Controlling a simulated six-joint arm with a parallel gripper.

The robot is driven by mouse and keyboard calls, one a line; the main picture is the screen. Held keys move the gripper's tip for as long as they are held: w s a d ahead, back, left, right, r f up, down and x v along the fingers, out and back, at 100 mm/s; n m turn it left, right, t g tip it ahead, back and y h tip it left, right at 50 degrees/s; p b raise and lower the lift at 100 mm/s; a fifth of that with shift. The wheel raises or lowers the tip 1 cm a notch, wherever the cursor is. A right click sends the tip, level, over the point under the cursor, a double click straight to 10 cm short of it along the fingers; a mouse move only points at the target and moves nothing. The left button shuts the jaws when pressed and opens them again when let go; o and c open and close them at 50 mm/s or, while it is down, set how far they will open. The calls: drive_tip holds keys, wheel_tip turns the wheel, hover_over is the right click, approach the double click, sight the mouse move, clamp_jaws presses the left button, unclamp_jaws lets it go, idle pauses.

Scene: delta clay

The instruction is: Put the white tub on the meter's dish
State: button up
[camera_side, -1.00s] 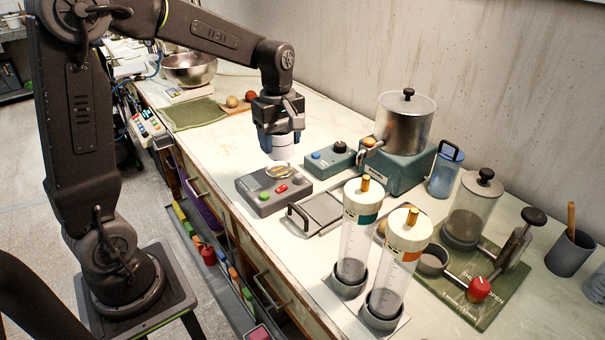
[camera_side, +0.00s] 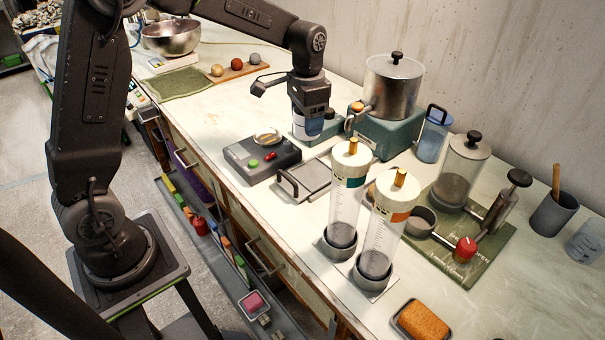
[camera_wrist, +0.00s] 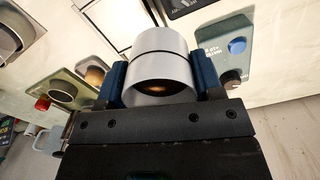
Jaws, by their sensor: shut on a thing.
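The white tub (camera_wrist: 162,70) is held between the two blue fingers of my gripper (camera_wrist: 162,85), which is shut on it. In the wrist view a dark line runs around the tub, and something brownish shows inside it. In the side view my gripper (camera_side: 308,122) points down, with the tub (camera_side: 305,127) mostly hidden between the fingers. The meter (camera_side: 260,158) is a dark grey box with a green and a red button, to the left of my gripper. Its round, shallow dish (camera_side: 267,136) sits on top with no tub on it.
A teal box (camera_side: 328,126) with a dark knob stands just behind my gripper. A steel pot (camera_side: 393,88) on a teal base is to the right. A hinged press frame (camera_side: 308,178) and two clear cylinders (camera_side: 343,205) stand in front. Bare bench lies behind the meter.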

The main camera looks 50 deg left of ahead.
drive_tip(key=shift+s+d+r, duration=0.15)
drive_tip(key=shift+s+d, duration=0.05)
drive_tip(key=shift+d, duration=0.1)
drive_tip(key=s+d+r+n, duration=0.2)
drive_tip(key=s+d+n, duration=0.1)
drive_tip(key=s+d, duration=0.1)
drive_tip(key=d+f, duration=0.2)
drive_tip(key=d, duration=0.1)
drive_tip(key=w+d+f, duration=0.1)
drive_tip(key=d+f, duration=0.1)
drive_tip(key=d, duration=0.1)
drive_tip(key=d+f, duration=0.2)
drive_tip(key=d, duration=0.2)
drive_tip(key=shift+w+f, duration=0.15)
drive_tip(key=shift+f, duration=0.1)
drive_tip(key=shift+w+d+f, duration=0.1)
drive_tip(key=shift+d+f, duration=0.25)
drive_tip(key=shift+d, duration=0.15)
drive_tip(key=shift+f, duration=1.95)
drive_tip(key=shift+f, duration=0.1)
drive_tip(key=o, duration=1.1)
